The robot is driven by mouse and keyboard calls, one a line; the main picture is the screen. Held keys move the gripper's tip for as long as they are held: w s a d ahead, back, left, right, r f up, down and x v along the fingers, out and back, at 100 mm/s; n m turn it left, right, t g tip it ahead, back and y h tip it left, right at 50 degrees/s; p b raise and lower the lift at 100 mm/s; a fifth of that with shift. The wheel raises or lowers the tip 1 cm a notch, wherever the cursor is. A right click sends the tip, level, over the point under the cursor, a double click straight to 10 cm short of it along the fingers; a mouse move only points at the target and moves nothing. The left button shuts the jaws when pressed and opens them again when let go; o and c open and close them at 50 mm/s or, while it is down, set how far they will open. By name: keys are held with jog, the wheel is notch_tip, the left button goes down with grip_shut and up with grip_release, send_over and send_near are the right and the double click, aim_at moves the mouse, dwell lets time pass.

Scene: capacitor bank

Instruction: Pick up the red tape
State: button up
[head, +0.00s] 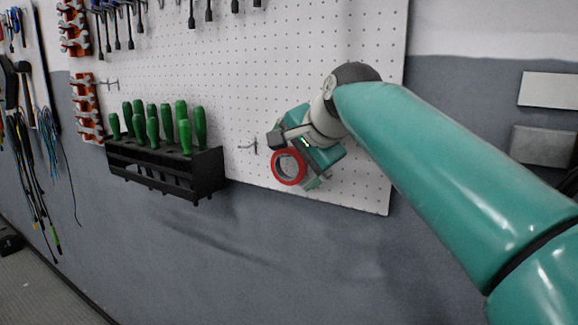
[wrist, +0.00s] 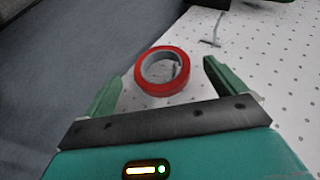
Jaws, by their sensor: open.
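The red tape (head: 289,167) is a roll with a pale core, seen at the lower part of the white pegboard in the head view. In the wrist view the red tape (wrist: 164,87) lies between the two green fingers, with a metal hook showing through its hole. My gripper (head: 305,165) is close to the tape in the head view, partly overlapping it. In the wrist view my gripper (wrist: 160,80) is open, with one finger on each side of the roll and a gap to each. Whether the fingertips reach past the roll is hard to tell.
A black rack (head: 190,175) with several green-handled screwdrivers hangs left of the tape. An empty metal hook (head: 250,146) sits between them, also in the wrist view (wrist: 216,30). Grey wall below is clear.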

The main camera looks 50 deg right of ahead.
aim_at(283, 171)
jog(key=x, duration=0.5)
jog(key=shift+w+d, duration=0.15)
jog(key=shift+d, duration=0.1)
jog(key=c, duration=1.1)
jog(key=shift+r, duration=0.1)
